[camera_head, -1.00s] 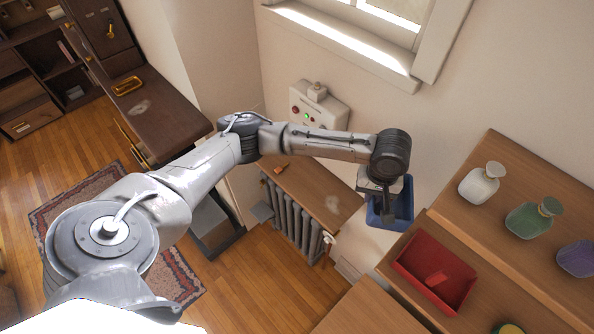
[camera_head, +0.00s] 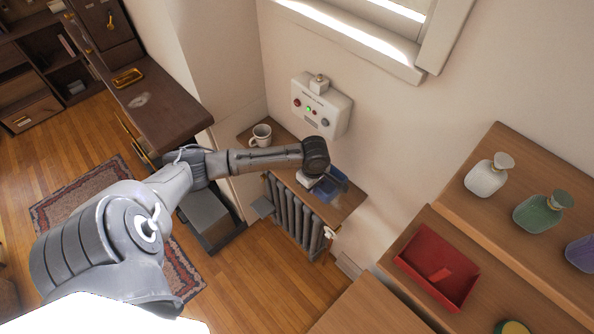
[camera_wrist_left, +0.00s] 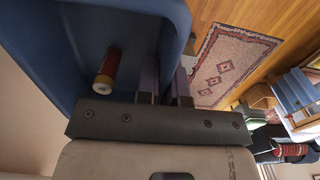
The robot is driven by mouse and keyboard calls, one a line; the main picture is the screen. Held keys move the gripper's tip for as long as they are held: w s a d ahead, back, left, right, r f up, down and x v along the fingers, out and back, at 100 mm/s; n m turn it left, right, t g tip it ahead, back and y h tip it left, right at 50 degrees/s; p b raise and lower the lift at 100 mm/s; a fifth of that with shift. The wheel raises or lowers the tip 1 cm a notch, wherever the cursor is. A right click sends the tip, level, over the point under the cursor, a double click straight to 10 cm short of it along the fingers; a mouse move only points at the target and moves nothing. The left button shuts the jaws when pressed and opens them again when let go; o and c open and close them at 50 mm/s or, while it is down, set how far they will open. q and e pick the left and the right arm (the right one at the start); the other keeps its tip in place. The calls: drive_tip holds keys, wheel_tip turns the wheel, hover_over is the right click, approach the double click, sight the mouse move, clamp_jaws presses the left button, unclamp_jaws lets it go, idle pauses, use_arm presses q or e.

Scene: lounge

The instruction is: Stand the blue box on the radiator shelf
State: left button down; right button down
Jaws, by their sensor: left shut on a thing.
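The blue box (camera_head: 334,184) is an open-topped tray over the right part of the wooden radiator shelf (camera_head: 343,207). My left gripper (camera_head: 318,181) is shut on a wall of the box, and my wrist hides part of it. In the left wrist view the box (camera_wrist_left: 85,35) fills the upper left, and the fingers (camera_wrist_left: 165,85) straddle its wall. A small red and gold cylinder (camera_wrist_left: 106,72) is inside the box. I cannot tell whether the box touches the shelf. My right gripper is not in view.
A mug (camera_head: 260,135) stands on the shelf's left end. A control box (camera_head: 321,105) is on the wall above. The radiator (camera_head: 291,213) is below the shelf. At right, a red tray (camera_head: 437,266) and bottles (camera_head: 488,176) stand on wooden surfaces.

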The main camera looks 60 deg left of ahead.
use_arm(q)
drive_tip(key=a+f, duration=0.2)
drive_tip(key=a, duration=0.1)
drive_tip(key=a+f, duration=0.2)
drive_tip(key=a, duration=0.2)
drive_tip(key=a+f, duration=0.2)
drive_tip(key=a, duration=0.1)
drive_tip(key=shift+w+a+b, duration=0.15)
drive_tip(key=shift+a+b, duration=0.05)
drive_tip(key=shift+b, duration=0.1)
drive_tip(key=shift+f, duration=2.05)
drive_tip(key=shift+f, duration=0.1)
drive_tip(key=c, duration=1.2)
unclamp_jaws()
drive_tip(key=shift+c, duration=0.2)
drive_tip(key=shift+f, duration=0.1)
